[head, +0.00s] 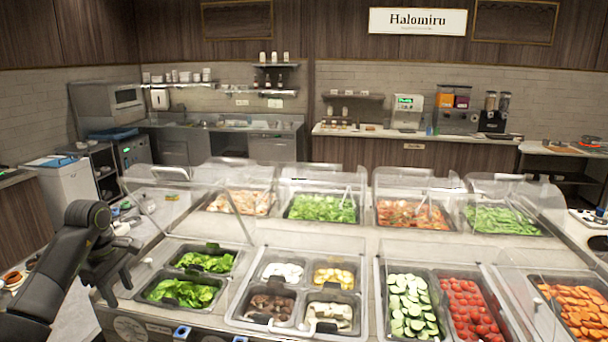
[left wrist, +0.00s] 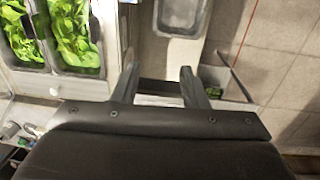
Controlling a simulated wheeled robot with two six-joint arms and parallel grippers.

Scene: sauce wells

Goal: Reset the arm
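My left arm comes in from the left in the head view. Its dark gripper (head: 122,268) hangs at the left end of the salad counter (head: 185,322), beside the lettuce pans. In the left wrist view the two fingers of this gripper (left wrist: 158,84) stand apart with nothing between them. The gripper is open and empty. My right gripper shows in neither view.
The lettuce pans (head: 180,291) lie just right of the gripper and also show in the left wrist view (left wrist: 70,35). Clear guards (head: 300,235) stand over the counter. Pans of cucumber (head: 410,305) and tomatoes (head: 468,305) are farther right. Floor (left wrist: 285,50) shows beyond the counter.

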